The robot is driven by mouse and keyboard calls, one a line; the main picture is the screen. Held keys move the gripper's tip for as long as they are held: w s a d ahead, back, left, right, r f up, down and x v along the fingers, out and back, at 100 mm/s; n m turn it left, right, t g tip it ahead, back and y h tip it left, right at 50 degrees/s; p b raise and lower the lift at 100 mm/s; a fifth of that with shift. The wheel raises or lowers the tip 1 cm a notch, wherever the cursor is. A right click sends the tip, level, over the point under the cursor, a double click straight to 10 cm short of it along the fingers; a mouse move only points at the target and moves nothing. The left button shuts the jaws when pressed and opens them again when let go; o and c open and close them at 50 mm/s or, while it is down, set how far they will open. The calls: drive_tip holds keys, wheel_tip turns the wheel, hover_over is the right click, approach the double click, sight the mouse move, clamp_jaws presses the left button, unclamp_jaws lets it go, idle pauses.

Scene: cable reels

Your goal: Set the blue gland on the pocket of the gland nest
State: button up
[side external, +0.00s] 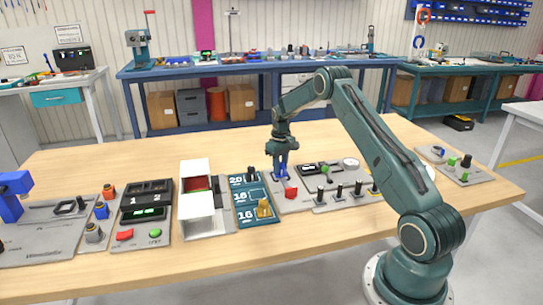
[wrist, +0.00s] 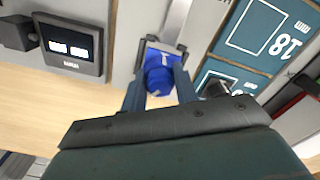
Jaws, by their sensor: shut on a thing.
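The blue gland (wrist: 160,72) sits between the fingers of my gripper (wrist: 159,88) in the wrist view. My gripper is shut on it. In the side view my gripper (side external: 281,170) points down over the left part of a grey panel, with the blue gland (side external: 281,172) at its fingertips. I cannot tell whether the gland touches the panel. The numbered teal board (side external: 239,212), which looks like the gland nest, lies just left of it. A black gland (side external: 251,177) stands at its top and a yellow one (side external: 264,208) at its bottom. The board (wrist: 262,28) also shows in the wrist view.
A red piece (side external: 290,194) lies below my gripper on the grey panel. Several black posts (side external: 339,191) stand to the right. A white open box (side external: 196,205) stands left of the board. The wooden table's front strip (side external: 300,228) is clear.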

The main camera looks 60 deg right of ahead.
drive_tip(key=shift+f, duration=0.45)
drive_tip(key=o, duration=1)
drive_tip(key=shift+o, duration=0.2)
drive_tip(key=shift+r, duration=0.1)
drive_tip(key=shift+r, duration=3.95)
